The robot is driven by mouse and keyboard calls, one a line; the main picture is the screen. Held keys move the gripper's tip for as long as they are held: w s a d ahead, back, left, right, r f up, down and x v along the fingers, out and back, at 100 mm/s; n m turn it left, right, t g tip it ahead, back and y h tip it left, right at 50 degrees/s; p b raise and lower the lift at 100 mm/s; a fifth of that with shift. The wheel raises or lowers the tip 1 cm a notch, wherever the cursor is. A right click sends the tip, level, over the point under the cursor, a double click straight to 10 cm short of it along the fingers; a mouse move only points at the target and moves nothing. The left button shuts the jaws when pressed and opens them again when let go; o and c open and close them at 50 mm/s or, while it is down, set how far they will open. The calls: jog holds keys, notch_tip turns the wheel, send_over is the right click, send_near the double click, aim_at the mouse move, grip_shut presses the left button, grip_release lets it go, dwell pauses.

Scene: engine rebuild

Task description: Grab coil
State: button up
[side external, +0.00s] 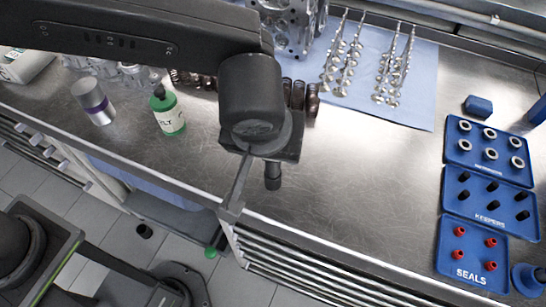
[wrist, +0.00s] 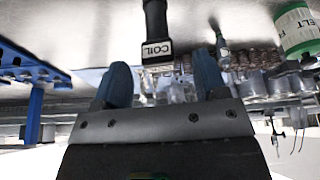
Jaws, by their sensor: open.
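The coil (wrist: 157,30) is a black part with a white label reading COIL, at the top centre of the wrist view. My gripper (wrist: 161,66) is open, with one blue-tipped finger on each side of the coil in that picture. I see no finger touching it, and I cannot tell how far beyond the fingertips it is. In the side view my gripper's wrist hangs over the bench near its front edge. A dark upright piece (side external: 272,176) shows just below it; I cannot tell if this is the coil. The fingertips are largely hidden there.
Dark springs (side external: 305,97) and valves on a blue cloth (side external: 420,75) lie behind. Blue trays (side external: 455,206) are at the right. The bench between arm and trays is clear.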

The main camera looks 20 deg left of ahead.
aim_at(274, 163)
jog(key=x, duration=0.5)
jog(key=shift+w+r, duration=0.15)
jog(key=shift+w, duration=0.2)
jog(key=shift+c, duration=0.2)
jog(key=c, duration=1)
jog(key=shift+r, duration=0.1)
jog(key=shift+c, duration=0.2)
